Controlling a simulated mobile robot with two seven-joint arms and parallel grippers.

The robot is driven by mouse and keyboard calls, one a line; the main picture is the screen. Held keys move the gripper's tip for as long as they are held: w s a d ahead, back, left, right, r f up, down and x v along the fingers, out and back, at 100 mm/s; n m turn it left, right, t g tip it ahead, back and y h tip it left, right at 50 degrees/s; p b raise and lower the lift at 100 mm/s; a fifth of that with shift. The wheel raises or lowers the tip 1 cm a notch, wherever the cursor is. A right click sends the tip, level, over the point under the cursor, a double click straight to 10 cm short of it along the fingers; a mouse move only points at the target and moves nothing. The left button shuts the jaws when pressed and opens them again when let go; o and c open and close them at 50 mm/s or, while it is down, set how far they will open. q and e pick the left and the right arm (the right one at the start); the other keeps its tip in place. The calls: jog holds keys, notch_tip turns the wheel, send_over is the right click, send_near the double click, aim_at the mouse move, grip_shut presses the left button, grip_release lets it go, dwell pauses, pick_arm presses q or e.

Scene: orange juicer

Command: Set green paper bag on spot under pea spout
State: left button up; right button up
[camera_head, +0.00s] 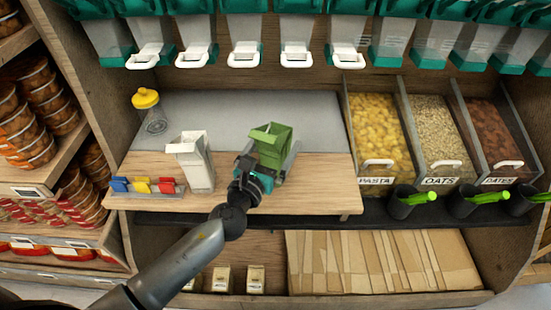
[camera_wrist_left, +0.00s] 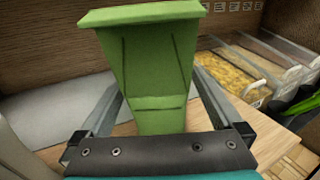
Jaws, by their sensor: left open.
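The green paper bag (camera_head: 271,142) stands upright on the wooden counter (camera_head: 318,190), right of the white bag. My left gripper (camera_head: 272,162) reaches in from the front with its fingers open around the bag. In the left wrist view, the green bag (camera_wrist_left: 155,75) is between the two fingers of my left gripper (camera_wrist_left: 158,98), with a gap at the left finger. A row of dispensers with white spout handles (camera_head: 244,58) hangs above; which one is the pea spout I cannot tell. My right gripper is not in view.
A white bag (camera_head: 195,163) and a rack of coloured clips (camera_head: 147,187) are on the left. A yellow-lidded jar (camera_head: 152,112) stands behind them on the grey surface (camera_head: 220,110). Pasta (camera_head: 376,128), oats and dates bins are at right. The grey surface behind the bag is clear.

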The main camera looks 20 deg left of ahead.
aim_at(281, 133)
pick_arm(q)
jog(key=shift+w+d+f, duration=0.1)
jog(key=shift+w, duration=1.8)
grip_shut()
